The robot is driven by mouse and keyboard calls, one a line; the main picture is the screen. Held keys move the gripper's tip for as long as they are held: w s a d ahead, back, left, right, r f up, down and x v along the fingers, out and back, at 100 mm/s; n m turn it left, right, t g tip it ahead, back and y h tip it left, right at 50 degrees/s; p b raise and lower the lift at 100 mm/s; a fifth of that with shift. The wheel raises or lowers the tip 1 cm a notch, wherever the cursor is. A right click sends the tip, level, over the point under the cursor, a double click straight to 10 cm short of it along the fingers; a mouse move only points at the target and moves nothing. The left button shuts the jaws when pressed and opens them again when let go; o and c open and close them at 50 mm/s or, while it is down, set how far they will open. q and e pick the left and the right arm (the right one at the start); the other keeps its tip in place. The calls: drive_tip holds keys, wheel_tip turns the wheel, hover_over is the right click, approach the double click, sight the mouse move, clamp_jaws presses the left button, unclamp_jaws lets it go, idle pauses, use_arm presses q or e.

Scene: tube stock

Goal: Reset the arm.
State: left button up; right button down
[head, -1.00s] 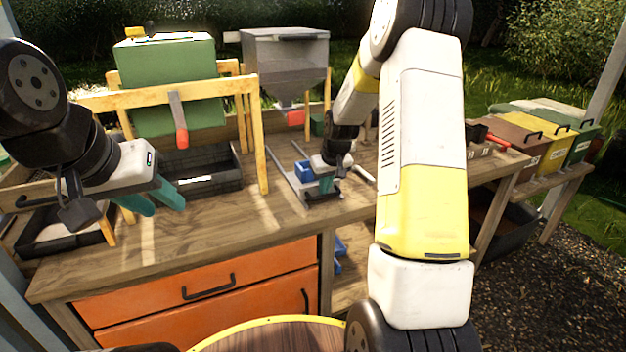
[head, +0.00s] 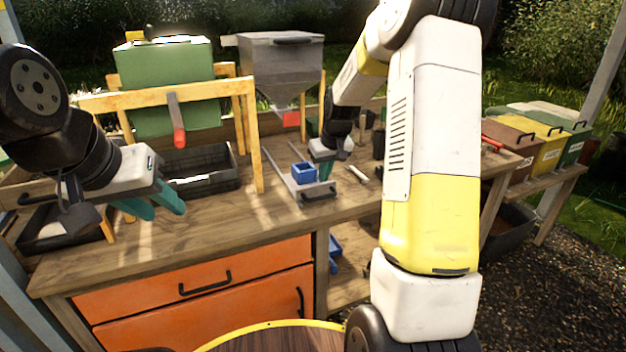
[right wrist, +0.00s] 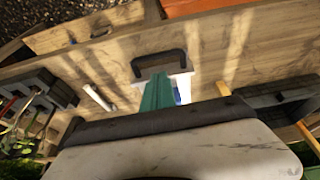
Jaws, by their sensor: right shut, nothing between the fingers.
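My right gripper (head: 326,172) has its teal fingers together and empty. It hangs beside and behind a small blue box (head: 304,173), close to a grey metal slide tray (head: 318,193) on the bench. In the right wrist view the shut fingers (right wrist: 157,95) point toward the tray's dark handle (right wrist: 158,62), and a bit of blue shows beside them. My left gripper (head: 150,205) is above the bench's left part, with its two teal fingers apart and nothing seen between them.
The wooden bench (head: 225,215) has orange drawers. A grey hopper (head: 282,65) and a green box (head: 170,85) on a wooden frame (head: 255,130) stand at the back. A black crate (head: 200,170) and a white tube (head: 357,173) are on the bench. Coloured bins (head: 548,150) stand right.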

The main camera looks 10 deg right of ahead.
drive_tip(key=s+a+r+t, duration=0.1)
drive_tip(key=s+a+r, duration=0.1)
drive_tip(key=s+r, duration=1.2)
drive_tip(key=s+a+r+m, duration=0.1)
drive_tip(key=s, duration=0.8)
drive_tip(key=s+a+r+t+y, duration=0.1)
drive_tip(key=s+a, duration=0.1)
drive_tip(key=s, duration=0.7)
drive_tip(key=shift+s+m, duration=0.2)
drive_tip(key=shift+m, duration=0.2)
drive_tip(key=shift+r, duration=0.15)
